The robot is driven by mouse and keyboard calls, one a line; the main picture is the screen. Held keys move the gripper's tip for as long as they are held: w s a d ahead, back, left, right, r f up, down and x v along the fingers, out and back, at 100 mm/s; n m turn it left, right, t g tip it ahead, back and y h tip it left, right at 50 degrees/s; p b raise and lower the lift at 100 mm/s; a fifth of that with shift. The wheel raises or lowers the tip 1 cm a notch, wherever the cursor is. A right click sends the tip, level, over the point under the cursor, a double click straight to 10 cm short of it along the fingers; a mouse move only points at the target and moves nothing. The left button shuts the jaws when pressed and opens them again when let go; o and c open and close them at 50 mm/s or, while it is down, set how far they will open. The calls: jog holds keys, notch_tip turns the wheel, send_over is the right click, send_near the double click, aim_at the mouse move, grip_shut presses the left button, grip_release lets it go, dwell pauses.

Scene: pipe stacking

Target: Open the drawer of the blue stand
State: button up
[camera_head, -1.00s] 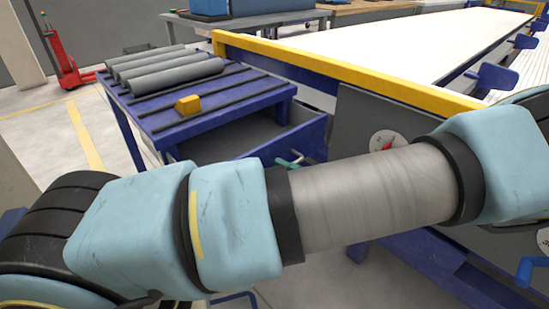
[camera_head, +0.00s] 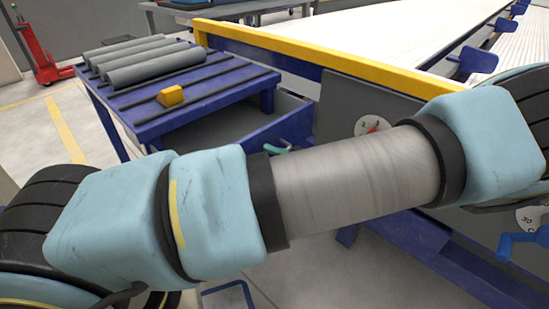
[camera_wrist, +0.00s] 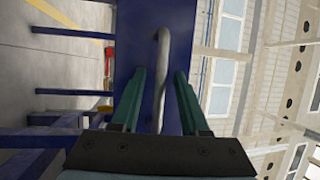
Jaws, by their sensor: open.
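The blue stand (camera_head: 150,125) is at the upper left in the head view, with grey pipes (camera_head: 150,68) on top. Its drawer (camera_head: 285,128) stands out from the stand's side, and its grey inside shows. My gripper (camera_head: 277,149) is at the drawer front, mostly hidden behind my arm. In the wrist view, the blue drawer front (camera_wrist: 138,60) faces me with a grey bar handle (camera_wrist: 162,75). My gripper's green fingers (camera_wrist: 160,80) are open, one on each side of the handle. I cannot tell whether they touch it.
A yellow block (camera_head: 171,95) lies on the stand's top. A long conveyor-like table with a yellow rail (camera_head: 330,62) runs close on the right. A red pallet jack (camera_head: 40,52) is at the far left. Floor in front of the stand is partly hidden by my arm.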

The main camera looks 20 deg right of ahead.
jog(key=v, duration=1)
jog(key=shift+s+d, duration=0.25)
jog(key=shift+d, duration=0.05)
jog(key=shift+s+f, duration=0.1)
jog(key=shift+f, duration=0.05)
